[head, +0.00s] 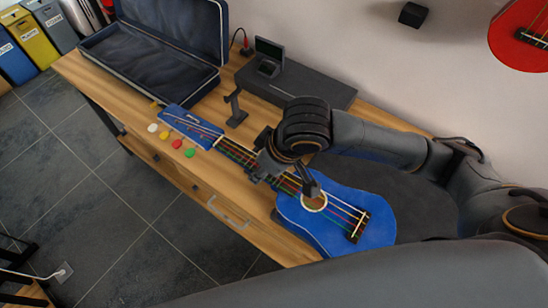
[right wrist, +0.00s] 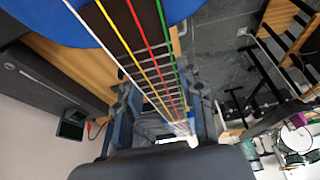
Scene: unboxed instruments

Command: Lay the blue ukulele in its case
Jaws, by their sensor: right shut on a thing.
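The blue ukulele (head: 370,205) lies strings up, with its headstock to the left and its body to the right, over the table's front edge. I cannot tell whether it is lifted off the table. My right gripper (head: 286,178) comes from above and is shut on its neck near the body. The right wrist view shows the neck and coloured strings (right wrist: 150,60) running between the fingers (right wrist: 158,108). The case (head: 150,58) stands open and empty at the back left, its lid raised at the back. My left gripper is not in view.
A dark box-like unit (head: 310,88) with a small screen (head: 269,50) stands along the table's back. A small dark stand (head: 235,108) is between the headstock and this unit. A red ukulele (head: 520,38) hangs on the wall. Bins (head: 35,42) stand at the left.

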